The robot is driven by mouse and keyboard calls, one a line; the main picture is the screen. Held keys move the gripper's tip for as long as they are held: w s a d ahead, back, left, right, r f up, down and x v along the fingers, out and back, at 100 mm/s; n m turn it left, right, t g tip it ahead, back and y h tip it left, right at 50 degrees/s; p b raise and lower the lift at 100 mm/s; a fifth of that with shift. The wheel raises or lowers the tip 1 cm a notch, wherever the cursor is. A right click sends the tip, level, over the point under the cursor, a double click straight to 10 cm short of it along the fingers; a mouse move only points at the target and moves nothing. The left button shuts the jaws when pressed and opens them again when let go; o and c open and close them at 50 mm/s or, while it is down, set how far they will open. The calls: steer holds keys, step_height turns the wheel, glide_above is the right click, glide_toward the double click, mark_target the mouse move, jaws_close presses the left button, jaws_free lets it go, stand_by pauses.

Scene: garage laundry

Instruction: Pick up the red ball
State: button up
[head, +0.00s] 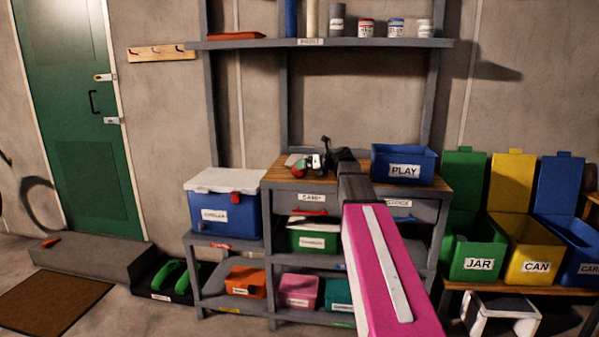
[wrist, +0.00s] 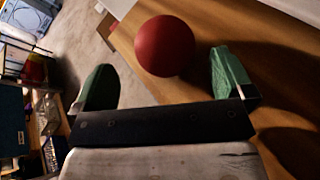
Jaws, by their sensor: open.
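The red ball (wrist: 165,46) lies on the wooden bench top in the wrist view. It sits just beyond and between the two green fingertips of my gripper (wrist: 163,76), nearer the left-right middle of the gap. The fingers are apart and no contact with the ball shows. My pink arm reaches over the bench from the front.
A blue PLAY bin (head: 403,166) stands on the bench top (head: 282,176) to the right of my gripper. A blue cooler with a white lid (head: 224,203) stands at the left, lower than the bench top. A shelf (head: 320,43) hangs above. Green, yellow and blue bins stand at the right.

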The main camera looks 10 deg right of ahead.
steer(key=x, duration=0.5)
steer(key=shift+w+d+f, duration=0.15)
steer(key=shift+w, duration=0.05)
steer(key=c, duration=1)
